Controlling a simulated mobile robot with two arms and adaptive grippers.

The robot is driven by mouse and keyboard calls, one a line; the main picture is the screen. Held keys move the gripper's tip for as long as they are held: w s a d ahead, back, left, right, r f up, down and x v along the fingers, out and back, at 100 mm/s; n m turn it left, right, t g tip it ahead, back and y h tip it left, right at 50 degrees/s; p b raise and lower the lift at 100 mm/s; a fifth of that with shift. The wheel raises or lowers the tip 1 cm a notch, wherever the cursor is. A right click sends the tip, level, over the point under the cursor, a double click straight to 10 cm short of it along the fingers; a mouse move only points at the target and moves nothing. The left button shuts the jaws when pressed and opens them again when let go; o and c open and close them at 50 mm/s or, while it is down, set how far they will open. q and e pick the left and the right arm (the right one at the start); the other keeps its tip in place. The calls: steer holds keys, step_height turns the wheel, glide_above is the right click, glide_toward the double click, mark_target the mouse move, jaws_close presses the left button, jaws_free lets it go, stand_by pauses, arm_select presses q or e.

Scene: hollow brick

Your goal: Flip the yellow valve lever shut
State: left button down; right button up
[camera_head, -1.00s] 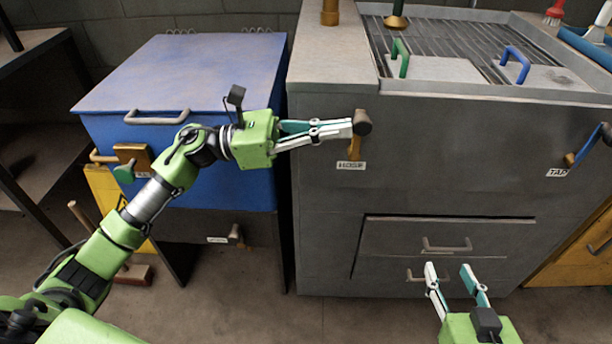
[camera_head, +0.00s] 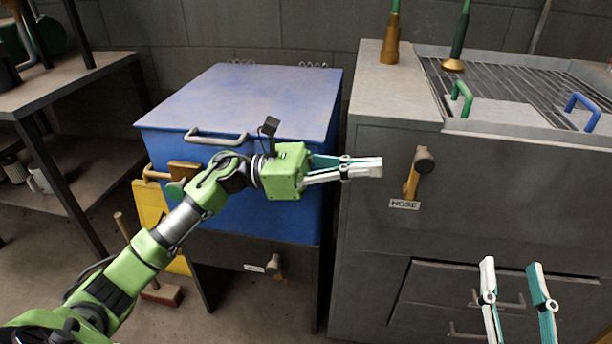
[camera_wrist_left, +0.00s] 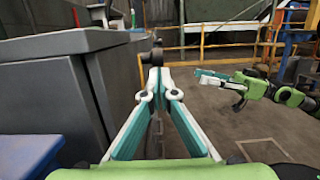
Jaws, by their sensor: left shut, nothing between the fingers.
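The yellow valve lever (camera_head: 411,183) hangs down, slightly tilted, from a dark round hub (camera_head: 424,160) on the grey cabinet front, above a small white label (camera_head: 404,204). My left gripper (camera_head: 381,167) is shut and empty. In the head view its fingertips are left of the lever, with a gap between. In the left wrist view the shut fingertips (camera_wrist_left: 154,69) point toward a dark round knob (camera_wrist_left: 156,54); the lever itself cannot be made out there. My right gripper (camera_head: 512,265) is open and empty, low in front of the cabinet drawers.
A blue chest (camera_head: 240,100) stands left of the grey cabinet (camera_head: 385,245), with a narrow gap between. A grill (camera_head: 510,85) with green and blue handles is on top. A dark shelf (camera_head: 65,85) stands far left.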

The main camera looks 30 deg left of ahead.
arm_select(q)
steer(key=v, duration=0.9)
steer(key=shift+f, duration=0.25)
steer(key=shift+w, duration=0.1)
